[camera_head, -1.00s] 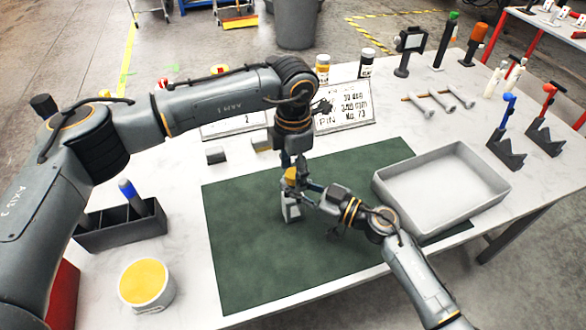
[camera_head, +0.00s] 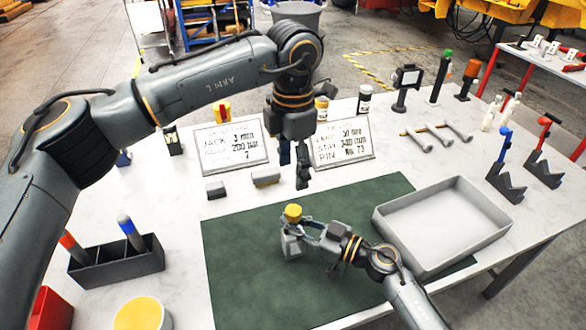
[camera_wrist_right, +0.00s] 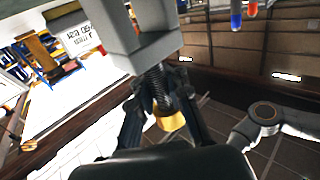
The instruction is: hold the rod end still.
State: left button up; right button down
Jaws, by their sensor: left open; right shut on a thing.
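The rod end (camera_head: 291,244) is a grey block-like piece with a yellow cap (camera_head: 293,212) on top, on the green mat (camera_head: 240,270). In the right wrist view the grey body (camera_wrist_right: 140,40) shows a dark threaded rod (camera_wrist_right: 158,85) and a brass-yellow piece (camera_wrist_right: 170,120). My right gripper (camera_head: 303,236) is shut on the rod end from the right; its fingers also show in the right wrist view (camera_wrist_right: 165,105), beside the thread. The exact contact is partly hidden. My left gripper (camera_head: 294,166) is open and empty, above and behind the yellow cap, apart from it.
A grey tray (camera_head: 440,265) stands empty at the right of the mat. A dark holder (camera_head: 115,265) with coloured-handled tools and a yellow-topped round tub (camera_head: 143,315) stand left. The mat's front is clear.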

jog(key=c, duration=1.2)
grip_release()
jog(key=v, duration=1.2)
